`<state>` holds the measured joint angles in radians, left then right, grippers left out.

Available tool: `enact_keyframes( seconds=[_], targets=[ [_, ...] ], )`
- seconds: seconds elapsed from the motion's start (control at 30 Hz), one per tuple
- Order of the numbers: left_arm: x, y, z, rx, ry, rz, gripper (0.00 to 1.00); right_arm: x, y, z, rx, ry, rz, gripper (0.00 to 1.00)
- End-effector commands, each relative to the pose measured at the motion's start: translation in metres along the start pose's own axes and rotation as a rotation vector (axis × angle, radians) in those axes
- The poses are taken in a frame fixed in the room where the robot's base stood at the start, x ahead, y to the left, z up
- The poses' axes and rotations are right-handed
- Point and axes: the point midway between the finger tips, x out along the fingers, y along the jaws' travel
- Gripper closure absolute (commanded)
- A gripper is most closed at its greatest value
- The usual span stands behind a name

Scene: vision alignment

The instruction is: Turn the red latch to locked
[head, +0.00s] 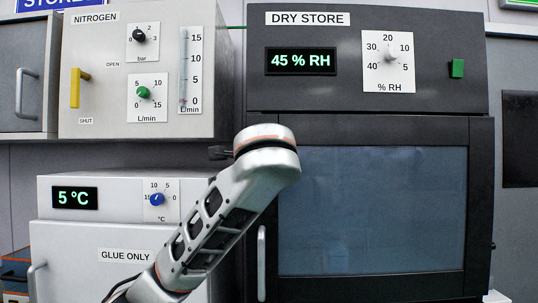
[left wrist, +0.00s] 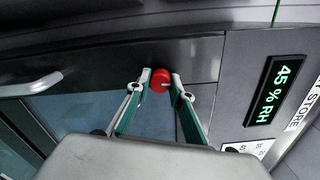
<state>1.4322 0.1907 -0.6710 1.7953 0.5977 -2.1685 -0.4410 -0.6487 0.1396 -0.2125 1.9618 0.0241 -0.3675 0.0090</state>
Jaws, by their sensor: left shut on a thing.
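The red latch (left wrist: 159,79) is a small round red knob with a pale mark on its face, seen in the left wrist view on the dark front of the dry store cabinet (head: 368,130). My left gripper (left wrist: 162,84) is shut on it, one fingertip on each side. In the head view my left arm reaches up from the bottom and hides both the latch and the gripper's fingers. No locked or unlocked lettering by the latch is legible. My right gripper is in neither view.
The dry store has a glass door (head: 385,210) with a vertical handle (head: 262,262), a 45 % RH display (head: 300,61), a humidity dial (head: 389,59) and a green switch (head: 457,68). At left stand the nitrogen panel (head: 103,40) with a yellow lever (head: 75,88) and the glue fridge (head: 85,235).

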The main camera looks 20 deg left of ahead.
Motion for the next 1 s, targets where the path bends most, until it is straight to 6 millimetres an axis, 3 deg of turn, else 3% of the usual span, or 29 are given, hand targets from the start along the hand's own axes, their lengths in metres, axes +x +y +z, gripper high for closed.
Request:
enact_keyframes(
  seconds=[0.3, 0.8, 0.83, 0.87, 0.9, 1.0],
  targets=[
    [0.0003, 0.0004, -0.0002, -0.104, 0.000, 0.001, 1.00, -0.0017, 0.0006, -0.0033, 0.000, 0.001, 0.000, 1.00],
    [0.0003, 0.0006, 0.0000, -0.120, 0.000, 0.001, 1.00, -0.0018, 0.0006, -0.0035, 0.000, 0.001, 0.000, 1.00],
    [0.0004, 0.0006, -0.0001, -0.120, 0.000, 0.001, 0.73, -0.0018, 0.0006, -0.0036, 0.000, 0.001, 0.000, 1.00],
    [0.0003, 0.0006, -0.0001, -0.120, 0.000, 0.001, 0.66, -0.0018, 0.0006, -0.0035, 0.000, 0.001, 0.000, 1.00],
    [0.0003, 0.0005, -0.0001, -0.119, 0.000, 0.001, 0.62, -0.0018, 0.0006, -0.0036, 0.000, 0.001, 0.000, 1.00],
    [0.0002, 0.0003, -0.0001, -0.119, 0.000, 0.001, 0.62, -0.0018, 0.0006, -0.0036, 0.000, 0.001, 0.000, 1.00]
  ],
)
